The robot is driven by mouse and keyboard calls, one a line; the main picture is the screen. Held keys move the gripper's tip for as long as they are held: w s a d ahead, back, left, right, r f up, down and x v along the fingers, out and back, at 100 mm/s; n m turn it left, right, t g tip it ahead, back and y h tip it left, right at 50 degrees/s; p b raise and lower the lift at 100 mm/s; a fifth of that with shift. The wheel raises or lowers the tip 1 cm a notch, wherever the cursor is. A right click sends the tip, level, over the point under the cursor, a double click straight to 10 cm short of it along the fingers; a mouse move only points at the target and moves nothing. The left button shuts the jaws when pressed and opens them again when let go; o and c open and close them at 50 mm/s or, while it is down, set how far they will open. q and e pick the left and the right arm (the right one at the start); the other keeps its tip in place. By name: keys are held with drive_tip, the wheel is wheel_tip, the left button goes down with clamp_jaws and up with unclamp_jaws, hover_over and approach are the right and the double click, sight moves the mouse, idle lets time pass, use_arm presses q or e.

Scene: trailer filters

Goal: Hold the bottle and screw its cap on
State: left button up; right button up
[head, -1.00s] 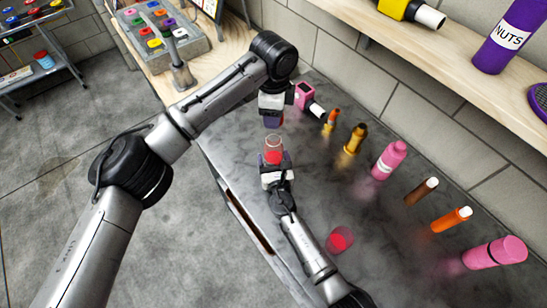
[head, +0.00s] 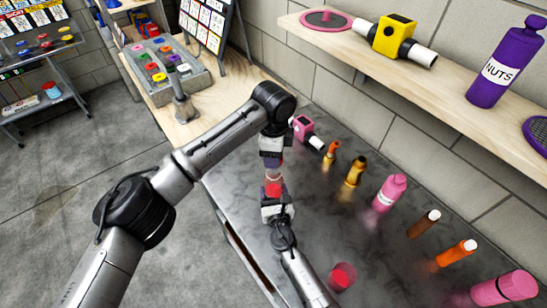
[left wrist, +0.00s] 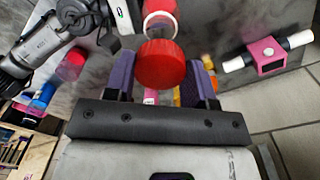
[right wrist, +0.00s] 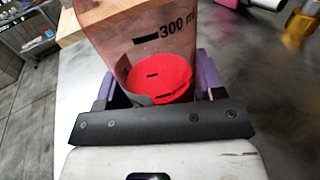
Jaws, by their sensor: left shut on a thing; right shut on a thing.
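My left gripper (head: 272,163) points down from above and is shut on the red cap (left wrist: 161,66), which sits between its purple fingers in the left wrist view. My right gripper (head: 274,203) is below it and shut on a clear bottle (right wrist: 140,45) with a "300 ml" mark and red contents low inside. The bottle (head: 273,186) stands roughly in line under the left gripper in the head view. In the left wrist view a pale ring of the bottle (left wrist: 160,22) shows beyond the cap. I cannot tell whether cap and bottle touch.
Several bottles, including a pink one (head: 389,193), line the wall side. A pink block with white ends (head: 306,131) is close behind the left gripper. A shelf (head: 430,72) overhangs the right.

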sight(274, 181)
use_arm(q)
drive_tip(key=shift+f, duration=1.25)
drive_tip(key=shift+f, duration=0.15)
drive_tip(key=shift+f, duration=0.7)
drive_tip(key=shift+f, duration=0.55)
use_arm(e)
clamp_jaws()
use_arm(q)
drive_tip(key=m, duration=1.7)
drive_tip(key=shift+m, duration=0.3)
drive_tip(key=m, duration=0.5)
drive_tip(key=shift+d, duration=0.1)
